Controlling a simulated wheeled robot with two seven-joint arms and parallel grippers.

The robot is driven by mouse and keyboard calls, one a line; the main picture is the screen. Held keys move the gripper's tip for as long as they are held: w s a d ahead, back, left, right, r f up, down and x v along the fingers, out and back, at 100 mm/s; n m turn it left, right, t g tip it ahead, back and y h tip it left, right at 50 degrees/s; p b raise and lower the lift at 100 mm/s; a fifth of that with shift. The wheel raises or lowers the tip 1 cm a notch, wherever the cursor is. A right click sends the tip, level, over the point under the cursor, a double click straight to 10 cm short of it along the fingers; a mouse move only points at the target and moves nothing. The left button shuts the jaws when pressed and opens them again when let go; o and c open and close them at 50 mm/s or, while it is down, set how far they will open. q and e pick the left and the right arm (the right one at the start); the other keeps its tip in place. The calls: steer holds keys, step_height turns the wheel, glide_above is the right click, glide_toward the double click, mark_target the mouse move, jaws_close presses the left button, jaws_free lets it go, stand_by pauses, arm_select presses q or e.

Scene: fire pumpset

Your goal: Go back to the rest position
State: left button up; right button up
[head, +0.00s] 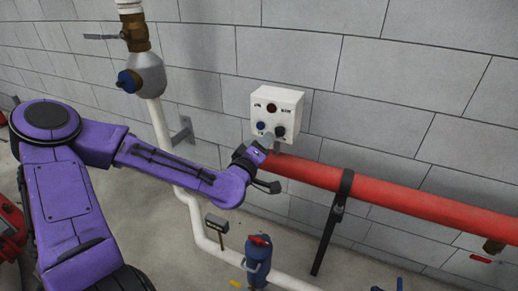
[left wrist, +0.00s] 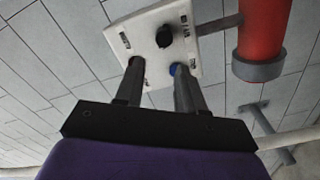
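My left gripper (head: 268,138) reaches from the purple arm up to the lower front of a white control box (head: 290,104) on the wall. In the left wrist view the two dark fingers (left wrist: 157,68) stand apart, with nothing between them. The box (left wrist: 150,72) shows behind their tips. One fingertip overlaps a blue button (left wrist: 173,70), and the other hides part of the box's lower face. I cannot tell whether either finger touches the box. A dark red round lamp (head: 271,108) and a black knob (head: 280,131) also show on the box. My right gripper is not in view.
A thick red pipe (head: 400,203) runs right from below the box, held by a black post (head: 329,228). A white pipe (head: 158,125) with a brass valve (head: 136,35) stands left. A blue valve (head: 258,262) sits low in front. The grey block wall is close behind.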

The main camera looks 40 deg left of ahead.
arm_select(q)
steer(key=p+v, duration=0.1)
steer(key=v, duration=0.1)
steer(key=shift+s+d, duration=0.15)
steer(key=shift+s, duration=0.2)
steer(key=s+d+f+m+g+b, duration=0.1)
steer(key=s+f+m+g, duration=0.2)
steer(key=f, duration=0.8)
steer(key=s+f+g, duration=0.4)
steer(key=f+g, duration=0.1)
steer(key=f, duration=0.5)
steer(key=s+d+f+m+g, duration=0.2)
steer(key=s+f+g, duration=0.1)
steer(key=s+f, duration=0.6)
steer(key=s+d+f+m+g+b, duration=0.1)
steer(key=s+d+f+m+g, duration=0.1)
steer(key=s+f, duration=0.7)
steer(key=s+m+g, duration=0.1)
steer(key=s, duration=0.1)
steer(key=shift+s+d+h, duration=0.25)
steer(key=shift+s+h, duration=0.05)
steer(key=shift+s, duration=0.1)
